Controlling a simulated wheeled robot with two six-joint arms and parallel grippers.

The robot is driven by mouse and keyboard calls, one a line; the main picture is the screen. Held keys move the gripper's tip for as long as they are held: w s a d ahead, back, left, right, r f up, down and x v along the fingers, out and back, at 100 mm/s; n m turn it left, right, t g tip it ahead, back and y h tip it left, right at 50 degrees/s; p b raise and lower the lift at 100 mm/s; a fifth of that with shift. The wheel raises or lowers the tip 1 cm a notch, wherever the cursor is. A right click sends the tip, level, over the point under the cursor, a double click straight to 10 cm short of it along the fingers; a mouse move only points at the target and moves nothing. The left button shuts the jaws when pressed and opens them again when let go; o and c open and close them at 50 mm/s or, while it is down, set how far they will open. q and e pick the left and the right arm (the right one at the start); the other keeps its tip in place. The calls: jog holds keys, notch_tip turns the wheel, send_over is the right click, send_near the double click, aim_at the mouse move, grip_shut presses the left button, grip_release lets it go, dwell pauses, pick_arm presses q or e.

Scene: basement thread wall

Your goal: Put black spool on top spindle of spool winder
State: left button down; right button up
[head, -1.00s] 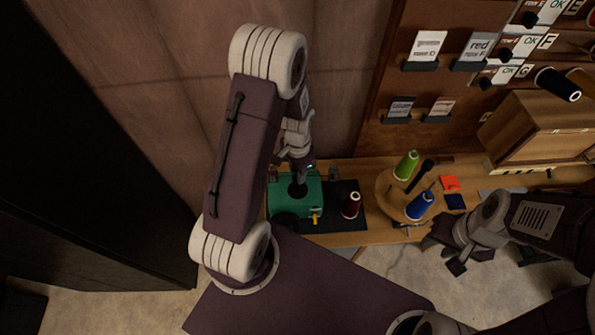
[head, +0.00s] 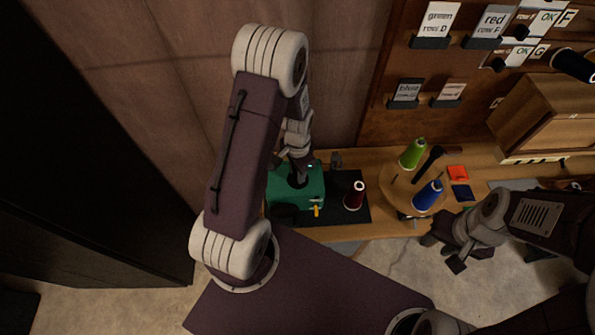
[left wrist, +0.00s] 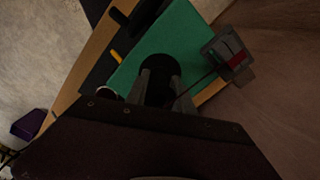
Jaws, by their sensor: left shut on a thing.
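The green spool winder (head: 312,192) stands on a black mat (head: 345,216) on the wooden bench. It also shows in the left wrist view (left wrist: 178,42). My left gripper (head: 298,168) points down over the winder. In the left wrist view its two fingers are shut on a dark, round thing, the black spool (left wrist: 160,74), seen against the winder's green top. The spool's lower end and any spindle under it are hidden, so I cannot tell whether they touch. My right gripper (head: 446,254) is empty at the bench's front edge, its fingers apart.
A dark red spool (head: 354,196) stands on the mat right of the winder. A round wooden stand (head: 397,187) holds green (head: 412,153) and blue (head: 428,196) spools. A wooden box (head: 545,115) is at the right.

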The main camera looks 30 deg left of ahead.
pick_arm(q)
jog(key=shift+f, duration=0.15)
jog(key=shift+f+b, duration=0.25)
jog(key=shift+b, duration=0.05)
jog(key=shift+r, duration=0.1)
jog(key=c, duration=1)
grip_release()
notch_tip(320, 180, up, 9)
jog(key=shift+r, duration=0.1)
